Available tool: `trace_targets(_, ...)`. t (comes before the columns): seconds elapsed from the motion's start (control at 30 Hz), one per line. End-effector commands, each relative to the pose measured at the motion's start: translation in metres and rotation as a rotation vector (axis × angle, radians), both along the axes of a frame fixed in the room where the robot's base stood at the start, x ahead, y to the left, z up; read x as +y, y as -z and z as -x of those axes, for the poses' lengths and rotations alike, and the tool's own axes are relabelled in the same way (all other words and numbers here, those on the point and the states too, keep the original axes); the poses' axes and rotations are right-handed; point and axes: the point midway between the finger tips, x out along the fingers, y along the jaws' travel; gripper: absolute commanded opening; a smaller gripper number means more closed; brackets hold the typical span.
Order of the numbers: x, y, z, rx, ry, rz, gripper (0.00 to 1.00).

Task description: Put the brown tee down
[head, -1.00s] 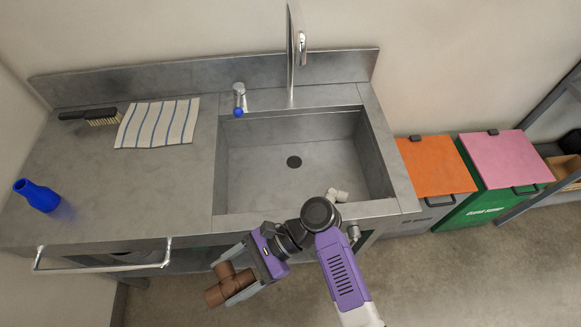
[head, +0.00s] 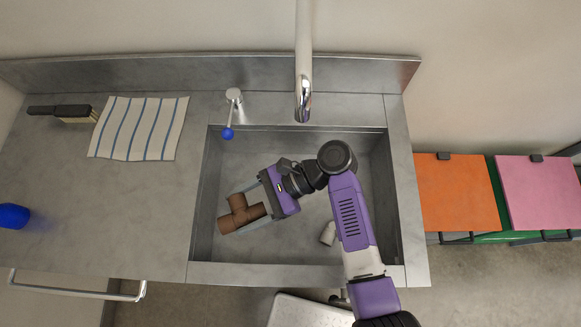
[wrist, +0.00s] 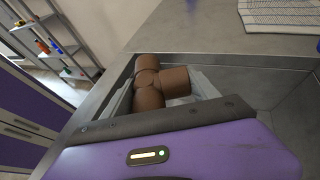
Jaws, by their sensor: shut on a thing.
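The brown tee (head: 240,213) is a three-way pipe fitting. It is held between the fingers of my gripper (head: 256,207), over the left part of the sink (head: 300,262) in the head view. In the wrist view the tee (wrist: 150,75) lies between the two grey fingers (wrist: 205,85), with the sink's rim and wall beyond it. My gripper is shut on the tee. I cannot tell how far the tee is above the sink floor.
A small white fitting (head: 328,234) lies in the sink, right of my gripper. A striped cloth (head: 138,128), a brush (head: 65,112) and a blue bottle (head: 13,216) are on the left counter, with bare counter between.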

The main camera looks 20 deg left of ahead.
Motion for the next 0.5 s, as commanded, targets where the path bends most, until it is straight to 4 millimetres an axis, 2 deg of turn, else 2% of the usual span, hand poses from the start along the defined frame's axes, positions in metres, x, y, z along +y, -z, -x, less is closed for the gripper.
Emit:
trace_targets(0.17,0.000,0.000,0.000,0.000,-0.001,0.000,0.27)
trace_targets(0.27,0.000,0.007,0.000,0.002,0.001,0.000,0.27)
trace_targets(0.37,0.000,0.025,0.000,0.004,0.000,0.002,0.27)
trace_targets(0.5,0.000,0.059,0.000,0.004,0.000,0.003,0.27)
